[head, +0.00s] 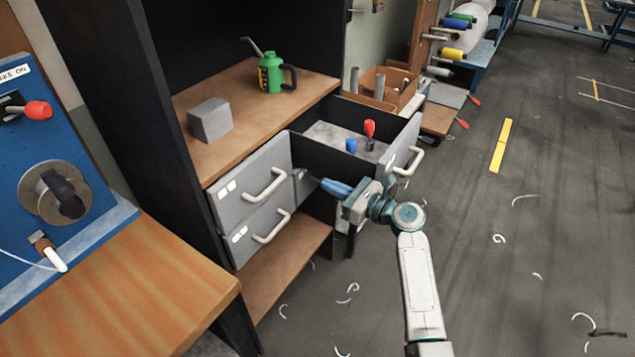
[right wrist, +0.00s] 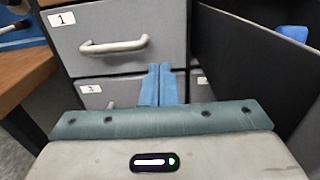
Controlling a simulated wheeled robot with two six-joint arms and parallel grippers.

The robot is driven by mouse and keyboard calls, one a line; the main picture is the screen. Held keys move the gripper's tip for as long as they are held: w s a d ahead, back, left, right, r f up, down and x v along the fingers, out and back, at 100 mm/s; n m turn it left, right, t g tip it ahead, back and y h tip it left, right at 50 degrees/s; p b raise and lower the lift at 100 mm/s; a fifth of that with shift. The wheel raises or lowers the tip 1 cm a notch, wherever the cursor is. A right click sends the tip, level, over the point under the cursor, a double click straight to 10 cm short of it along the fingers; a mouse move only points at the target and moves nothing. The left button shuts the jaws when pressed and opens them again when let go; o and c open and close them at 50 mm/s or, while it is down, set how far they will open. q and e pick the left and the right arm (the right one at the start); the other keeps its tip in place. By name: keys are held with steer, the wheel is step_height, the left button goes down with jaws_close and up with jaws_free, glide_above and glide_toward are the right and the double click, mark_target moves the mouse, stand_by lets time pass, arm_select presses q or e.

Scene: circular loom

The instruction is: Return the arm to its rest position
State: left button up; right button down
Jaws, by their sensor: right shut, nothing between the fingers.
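My right gripper (head: 336,188) is in front of the cabinet, beside the open drawer (head: 402,146). In the right wrist view its blue fingers (right wrist: 159,85) are together with nothing between them. They point toward the cabinet front, just right of the handle of the closed drawer marked 1 (right wrist: 118,45). My right arm (head: 416,270) reaches in from the bottom of the head view. My left gripper is not in view.
The open drawer holds a red-handled item (head: 369,130) and a blue item (head: 351,146). A green oil can (head: 271,74) and a grey block (head: 210,120) stand on the shelf. A wooden table (head: 120,295) is at lower left. The floor at right is mostly clear, with white scraps.

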steer(key=s+d+f+n+g+h, duration=0.2)
steer(key=s+d+f+n+h, duration=0.25)
steer(key=s+f+n, duration=0.5)
steer(key=s+d+f+n+g+h, duration=0.2)
steer(key=s+d+f+n+h, duration=0.3)
steer(key=s, duration=0.8)
steer(key=s+d+r+n+g+h, duration=0.1)
steer(key=s+d+n+g+h, duration=0.1)
steer(key=s+d+n+h, duration=0.85)
steer(key=s+d+f+g+y, duration=0.1)
steer(key=s+d+f+y, duration=0.15)
steer(key=f, duration=1.15)
steer(key=s+d+f+g+y, duration=0.1)
steer(key=s+d+f+y, duration=0.2)
steer(key=f, duration=1.1)
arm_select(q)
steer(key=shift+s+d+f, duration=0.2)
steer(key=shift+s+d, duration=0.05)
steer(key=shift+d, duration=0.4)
arm_select(e)
steer(key=s+d+f+h, duration=0.1)
steer(key=s+f, duration=1.8)
steer(key=f, duration=0.1)
steer(key=shift+s+d+f+g, duration=0.2)
steer(key=shift+f+g, duration=0.1)
steer(key=shift+g, duration=0.1)
